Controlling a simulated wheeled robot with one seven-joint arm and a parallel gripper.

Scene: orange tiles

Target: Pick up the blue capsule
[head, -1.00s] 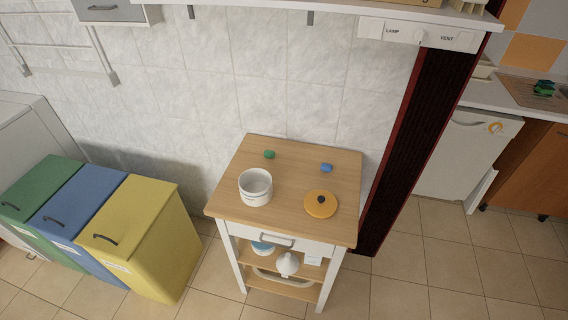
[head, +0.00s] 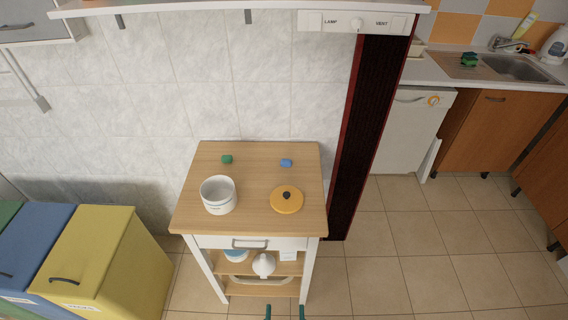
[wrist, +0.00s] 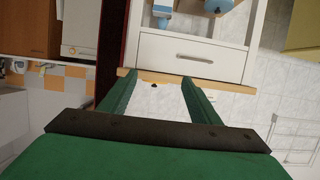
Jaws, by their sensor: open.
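The blue capsule (head: 286,163) lies on the wooden top of a small white cart (head: 255,188), towards its back right. A green capsule (head: 227,159) lies to its left. My gripper (head: 285,311) shows only as two green fingertips at the bottom edge of the head view, in front of the cart and apart from it. In the wrist view my gripper (wrist: 156,78) is open and empty, with its green fingers spread, and the cart's drawer front appears beyond them. The blue capsule cannot be made out in the wrist view.
A white pot (head: 218,195) stands on the cart's front left, and an orange lid with a dark knob (head: 287,200) lies at the front right. A dark red-edged column (head: 368,130) rises right of the cart. A yellow bin (head: 95,250) stands left. Tiled floor at right is clear.

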